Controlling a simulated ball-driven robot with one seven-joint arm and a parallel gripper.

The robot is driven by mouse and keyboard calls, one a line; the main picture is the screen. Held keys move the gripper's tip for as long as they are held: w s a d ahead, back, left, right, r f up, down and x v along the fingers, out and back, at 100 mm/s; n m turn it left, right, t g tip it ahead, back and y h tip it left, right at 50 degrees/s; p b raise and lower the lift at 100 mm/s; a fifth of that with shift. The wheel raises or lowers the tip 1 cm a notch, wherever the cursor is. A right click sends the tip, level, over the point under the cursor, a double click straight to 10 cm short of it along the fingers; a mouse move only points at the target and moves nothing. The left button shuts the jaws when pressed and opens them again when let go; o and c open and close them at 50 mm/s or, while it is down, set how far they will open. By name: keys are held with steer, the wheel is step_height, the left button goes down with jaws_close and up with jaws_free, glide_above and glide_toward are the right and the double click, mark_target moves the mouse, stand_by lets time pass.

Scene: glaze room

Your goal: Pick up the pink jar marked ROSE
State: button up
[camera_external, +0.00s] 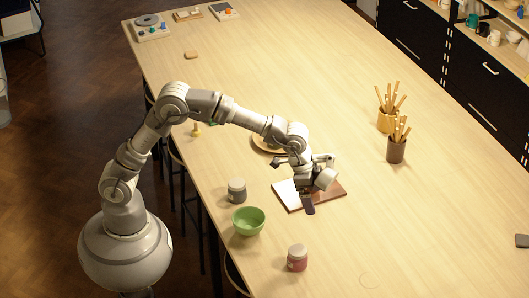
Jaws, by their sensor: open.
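A jar with a pinkish-red body and a pale lid (297,258) stands upright near the table's front edge; any lettering on it is too small to read. My gripper (309,203) is above a flat board (329,196) with a pale part and a brown part. It is up and to the right of the pink jar in the picture, clearly apart from it. It is open, and I see nothing held in it. A dark narrow shape shows at its tip; I cannot tell whether it is a finger or something on the board.
A green bowl (249,221) and a grey jar (236,190) stand left of the pink jar. A round plate (265,146) is partly behind my arm. Two pots of wooden tools (396,150) stand at right. The table right of the pink jar is mostly clear.

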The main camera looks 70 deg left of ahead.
mark_target(298, 250)
steer(key=s+d+f+g, duration=0.1)
steer(key=f, duration=0.2)
steer(key=s+d+f+m+g+y, duration=0.1)
steer(key=s+d+f, duration=0.1)
steer(key=f, duration=0.2)
steer(key=s+d+f, duration=0.2)
steer(key=f, duration=0.2)
steer(key=shift+s+d+f+m+g+y, duration=0.1)
steer(key=shift+s+f+m+g+y, duration=0.2)
steer(key=shift+m+g, duration=0.1)
steer(key=f+b, duration=0.1)
steer(key=f, duration=0.4)
steer(key=f+b, duration=0.1)
steer(key=f, duration=0.2)
steer(key=shift+s+b, duration=0.3)
steer(key=shift+b, duration=0.05)
steer(key=shift+r, duration=0.15)
steer(key=shift+c, duration=0.6)
steer(key=c, duration=1.2)
steer(key=shift+o, duration=0.2)
